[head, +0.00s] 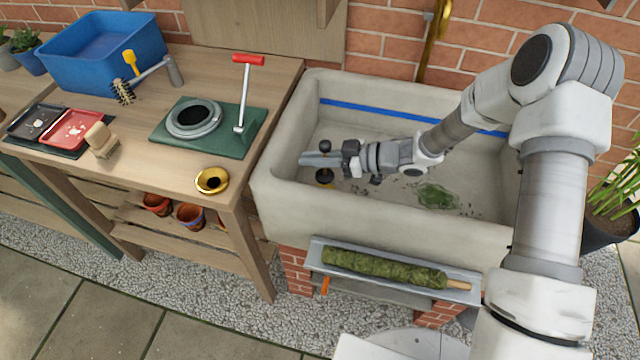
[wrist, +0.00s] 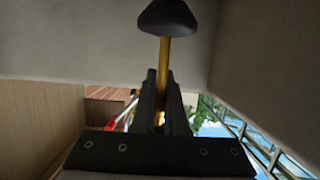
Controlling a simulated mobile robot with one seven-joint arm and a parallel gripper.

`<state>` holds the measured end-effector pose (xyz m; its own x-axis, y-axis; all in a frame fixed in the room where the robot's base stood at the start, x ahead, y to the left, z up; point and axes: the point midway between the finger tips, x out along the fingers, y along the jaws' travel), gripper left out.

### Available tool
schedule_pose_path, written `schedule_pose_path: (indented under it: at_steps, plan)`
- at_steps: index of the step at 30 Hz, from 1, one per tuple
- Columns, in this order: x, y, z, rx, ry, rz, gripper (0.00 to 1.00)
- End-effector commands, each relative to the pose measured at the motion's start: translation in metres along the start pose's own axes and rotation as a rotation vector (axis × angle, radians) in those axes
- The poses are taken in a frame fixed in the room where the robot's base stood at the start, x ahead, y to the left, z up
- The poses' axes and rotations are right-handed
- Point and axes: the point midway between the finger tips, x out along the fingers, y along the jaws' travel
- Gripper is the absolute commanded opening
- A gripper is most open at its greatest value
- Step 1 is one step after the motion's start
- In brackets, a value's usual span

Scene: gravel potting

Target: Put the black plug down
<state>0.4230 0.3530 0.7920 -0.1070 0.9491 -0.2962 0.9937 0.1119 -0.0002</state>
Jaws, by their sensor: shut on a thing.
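The black plug (head: 325,146) has a brass stem and shows in the head view inside the left part of the pale sink (head: 282,190). A dark disc with a brass edge shows just below my fingers there. My gripper (head: 316,159) reaches in level from the right and is shut on the plug's stem. In the wrist view the black end of the plug (wrist: 167,18) stands out beyond my fingertips (wrist: 162,90), with the brass stem between them. I cannot tell whether the lower end touches the sink floor.
Green weed (head: 437,195) lies on the sink floor. A tray with a mossy pole (head: 385,268) hangs at the sink's front. The sink walls surround my gripper.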

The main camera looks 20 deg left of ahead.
Motion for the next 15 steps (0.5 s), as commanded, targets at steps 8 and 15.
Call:
schedule_pose_path:
  at_steps: [8, 15]
  plan:
    - [0.01, 0.0, 0.033, 0.001, 0.001, 0.001, 0.0]
    - [0.02, 0.0, 0.062, 0.002, 0.001, 0.001, 0.0]
